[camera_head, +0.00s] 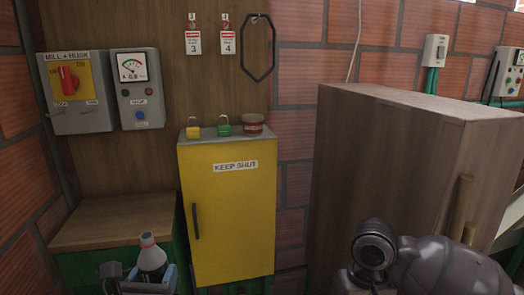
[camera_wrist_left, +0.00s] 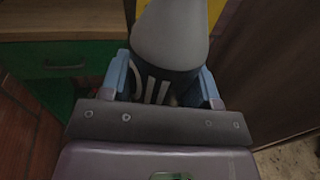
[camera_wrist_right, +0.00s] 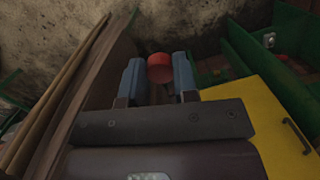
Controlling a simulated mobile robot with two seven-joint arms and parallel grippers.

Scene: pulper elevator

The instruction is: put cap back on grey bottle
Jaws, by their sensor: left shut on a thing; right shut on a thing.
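The grey bottle (camera_head: 151,258) is upright, low at the left of the head view, with a pale neck and a reddish band near its top. My left gripper (camera_head: 148,283) is shut on its body. In the left wrist view the grey bottle (camera_wrist_left: 172,35) stands between the two blue fingers of the left gripper (camera_wrist_left: 163,85), its top cut off by the frame. In the right wrist view a red cap (camera_wrist_right: 160,68) sits between the fingertips of my right gripper (camera_wrist_right: 160,75), which is shut on it. The right fingertips are not visible in the head view.
A wooden counter (camera_head: 115,222) is at left. A large wooden cabinet (camera_head: 390,170) fills the right.

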